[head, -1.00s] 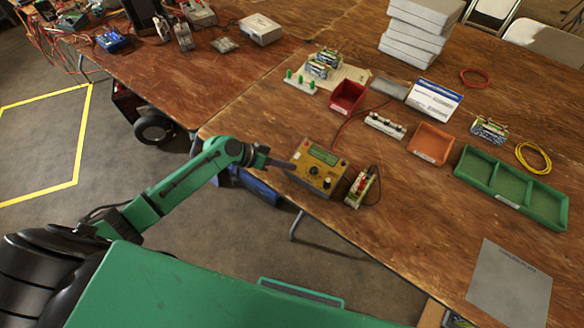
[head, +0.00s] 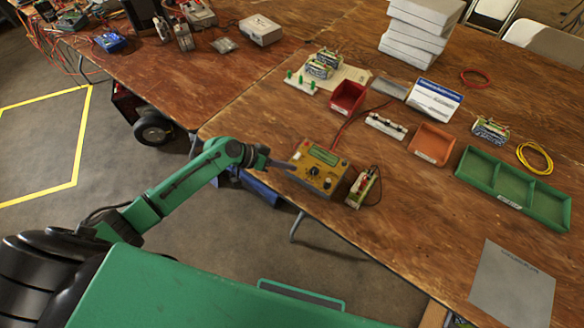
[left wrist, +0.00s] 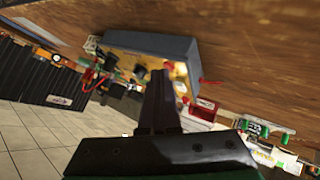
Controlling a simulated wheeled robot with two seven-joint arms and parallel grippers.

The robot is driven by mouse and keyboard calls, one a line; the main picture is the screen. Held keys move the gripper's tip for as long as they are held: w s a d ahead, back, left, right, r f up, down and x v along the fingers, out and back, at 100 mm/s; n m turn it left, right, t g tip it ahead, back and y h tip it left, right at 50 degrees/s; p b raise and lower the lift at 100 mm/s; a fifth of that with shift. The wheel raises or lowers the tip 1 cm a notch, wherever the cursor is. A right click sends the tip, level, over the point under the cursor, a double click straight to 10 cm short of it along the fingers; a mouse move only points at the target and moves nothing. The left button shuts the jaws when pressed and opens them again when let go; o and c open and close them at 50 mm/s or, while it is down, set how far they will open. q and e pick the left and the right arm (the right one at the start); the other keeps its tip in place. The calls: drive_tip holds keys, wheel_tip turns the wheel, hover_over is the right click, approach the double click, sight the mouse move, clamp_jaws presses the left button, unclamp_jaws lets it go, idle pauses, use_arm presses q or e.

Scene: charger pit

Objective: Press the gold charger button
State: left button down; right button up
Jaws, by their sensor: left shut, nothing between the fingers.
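The gold charger (head: 318,168) sits at the near left edge of the wooden bench, with a small display, a dark knob and small controls on its face. It also shows in the left wrist view as a grey-sided box (left wrist: 172,46) with a gold face, strongly tilted. I cannot tell which control is the button. My left gripper (head: 291,166) is shut and empty, its tip close to the charger's left side. In the left wrist view its dark fingers (left wrist: 159,80) overlap the gold face and hide part of it. I cannot tell whether they touch. My right gripper is not in view.
A small battery holder (head: 362,187) stands just right of the charger, with cables beside it. A red bin (head: 347,97), an orange bin (head: 432,144) and a green divided tray (head: 513,187) lie farther right. Open floor lies left of the bench edge.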

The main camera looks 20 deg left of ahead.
use_arm(q)
drive_tip(key=shift+s, duration=0.1)
drive_tip(key=shift+s+r+p, duration=0.1)
drive_tip(key=shift+r+p, duration=0.6)
drive_tip(key=shift+p, duration=0.05)
drive_tip(key=r+p, duration=0.4)
drive_tip(key=r, duration=0.1)
drive_tip(key=shift+s+a+p, duration=0.2)
drive_tip(key=shift+s+p, duration=0.2)
idle(0.3)
